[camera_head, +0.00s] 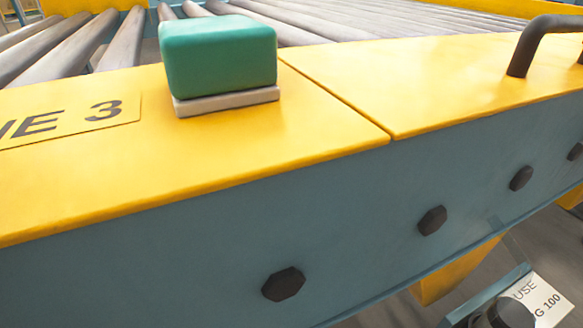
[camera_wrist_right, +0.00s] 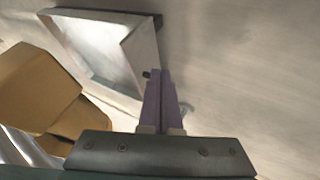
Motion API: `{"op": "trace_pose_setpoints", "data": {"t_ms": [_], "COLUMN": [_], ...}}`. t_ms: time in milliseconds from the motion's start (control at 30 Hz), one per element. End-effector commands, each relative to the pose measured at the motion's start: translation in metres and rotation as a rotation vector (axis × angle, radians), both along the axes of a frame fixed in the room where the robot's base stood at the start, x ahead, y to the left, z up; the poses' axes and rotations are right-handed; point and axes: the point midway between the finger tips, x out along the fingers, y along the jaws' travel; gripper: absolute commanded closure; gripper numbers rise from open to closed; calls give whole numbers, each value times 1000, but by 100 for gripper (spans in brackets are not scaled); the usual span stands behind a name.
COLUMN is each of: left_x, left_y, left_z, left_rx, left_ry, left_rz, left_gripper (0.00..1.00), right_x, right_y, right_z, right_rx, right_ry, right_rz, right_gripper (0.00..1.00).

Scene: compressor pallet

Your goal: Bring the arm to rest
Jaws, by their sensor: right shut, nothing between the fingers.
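My right gripper (camera_wrist_right: 160,92) shows in the right wrist view, with its two purple fingers side by side. It is shut and empty. Neither arm shows in the head view, and my left gripper is in no view.
The head view shows a yellow-topped conveyor frame (camera_head: 110,180) with grey rollers (camera_head: 130,35). A green block on a pale base (camera_head: 222,55) sits on it; a dark handle (camera_head: 520,50) is at right. The wrist view shows a tan shape (camera_wrist_right: 35,88) and a pale, framed panel (camera_wrist_right: 95,45).

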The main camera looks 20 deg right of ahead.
Motion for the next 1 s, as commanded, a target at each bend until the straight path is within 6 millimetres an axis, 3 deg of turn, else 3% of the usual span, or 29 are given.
{"op": "trace_pose_setpoints", "data": {"t_ms": [33,300,467,767,833,933,1000], "left_x": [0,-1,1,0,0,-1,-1], "left_y": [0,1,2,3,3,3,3], "left_z": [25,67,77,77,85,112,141], "left_rx": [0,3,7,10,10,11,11], "left_ry": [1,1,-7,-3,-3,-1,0], "left_rz": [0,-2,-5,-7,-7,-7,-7], "left_gripper": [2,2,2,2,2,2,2], "right_x": [-8,-33,-41,-42,-41,-38,-33], "right_y": [-7,-28,-34,-35,-34,-27,-20], "right_z": [24,65,74,76,84,116,150], "right_rx": [-3,-1,-1,1,3,16,30], "right_ry": [4,3,3,3,6,19,37], "right_rz": [1,1,0,-1,-7,-34,-70], "right_gripper": [100,100,100,100,100,100,100]}}
